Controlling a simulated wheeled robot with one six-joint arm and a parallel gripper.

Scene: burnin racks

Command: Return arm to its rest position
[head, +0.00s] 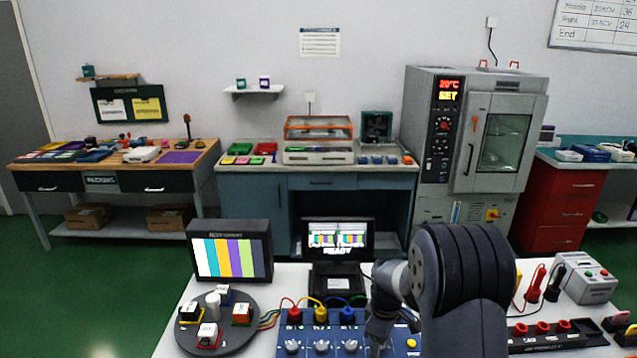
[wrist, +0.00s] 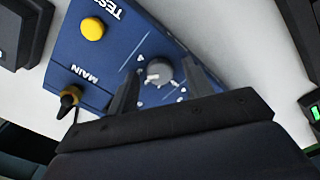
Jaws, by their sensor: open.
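My arm (head: 465,270) reaches forward over the white table in the head view. My gripper (wrist: 165,80) is open in the wrist view, its two dark fingers apart. A grey knob (wrist: 158,72) on the blue test panel (wrist: 140,45) shows between the fingers. I cannot tell how far the fingertips are from it.
A round grey tray (head: 243,335) with several small blocks stands left on the white table (head: 175,345). A colour-bar monitor (head: 230,250) and a small screen unit (head: 337,243) stand behind the panel. Probes (head: 535,283) and a grey box (head: 585,278) are at right. A chamber oven (head: 475,145) stands behind.

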